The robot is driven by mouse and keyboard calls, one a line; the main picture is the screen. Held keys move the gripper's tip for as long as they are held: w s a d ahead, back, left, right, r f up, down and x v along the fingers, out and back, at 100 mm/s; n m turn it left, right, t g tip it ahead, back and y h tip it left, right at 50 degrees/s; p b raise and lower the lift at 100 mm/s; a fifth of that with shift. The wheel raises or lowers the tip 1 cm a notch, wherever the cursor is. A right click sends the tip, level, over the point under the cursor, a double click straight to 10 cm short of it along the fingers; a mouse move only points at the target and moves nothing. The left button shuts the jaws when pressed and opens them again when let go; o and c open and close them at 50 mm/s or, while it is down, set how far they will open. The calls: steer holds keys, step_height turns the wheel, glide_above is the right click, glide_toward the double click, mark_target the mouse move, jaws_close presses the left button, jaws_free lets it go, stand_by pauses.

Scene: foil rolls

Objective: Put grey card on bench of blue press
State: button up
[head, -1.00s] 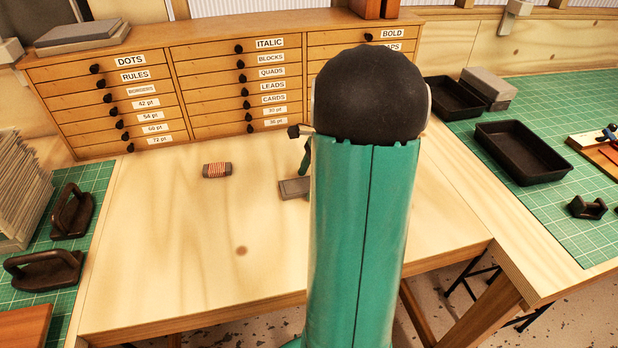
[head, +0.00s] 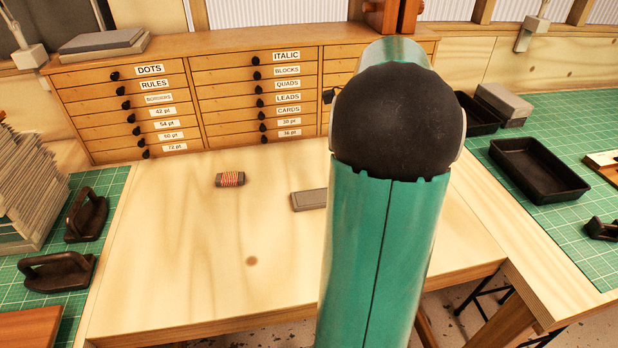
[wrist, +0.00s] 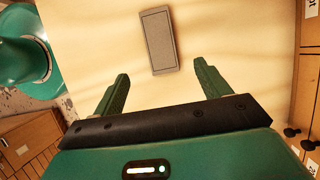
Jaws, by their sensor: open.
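A flat grey rectangular piece, seemingly the grey card (head: 307,200), lies on the pale wooden table; my arm hides its right end in the head view. In the wrist view the whole grey card (wrist: 160,40) shows, with a darker panel inside a lighter rim. My gripper (wrist: 161,72) is open and empty. Its two green fingers point toward the card, with the card's near end roughly between the tips in the picture. The height gap is hard to tell. In the head view my arm hides the gripper. The blue press is not in view.
A banded bundle (head: 230,179) lies left of the card. A labelled drawer cabinet (head: 225,85) lines the back. Black trays (head: 540,168) sit on the right green mat; dark handled tools (head: 57,270) and a paper stack (head: 25,185) stand left. The table's front is clear.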

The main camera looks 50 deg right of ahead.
steer(key=a+r+n+h, duration=0.1)
steer(key=a+r+n, duration=0.1)
steer(key=a+n, duration=0.7)
steer(key=a+r+n+t+h, duration=0.1)
steer(key=a+n, duration=0.7)
steer(key=a, duration=1.3)
steer(key=shift+s+r+n+h, duration=0.4)
steer(key=shift+r+h, duration=0.3)
steer(key=shift+h, duration=0.1)
steer(key=shift+o, duration=0.4)
steer(key=s+a+f+n+t, duration=0.1)
steer(key=s+a+n+t, duration=0.1)
steer(key=s+a+n, duration=0.2)
steer(key=a+n, duration=0.3)
steer(key=shift+s+f, duration=0.15)
steer(key=shift+f, duration=0.2)
steer(key=m+g+y, duration=0.3)
steer(key=m+y, duration=0.1)
steer(key=m, duration=2.1)
glide_above(318, 196)
steer(key=s+d, duration=0.4)
steer(key=d, duration=0.1)
steer(key=f, duration=0.2)
steer(key=x, duration=1.3)
steer(key=shift+w+d+f, duration=0.1)
steer(key=shift+w+f, duration=0.05)
steer(key=shift+w, duration=0.15)
steer(key=c, duration=1.2)
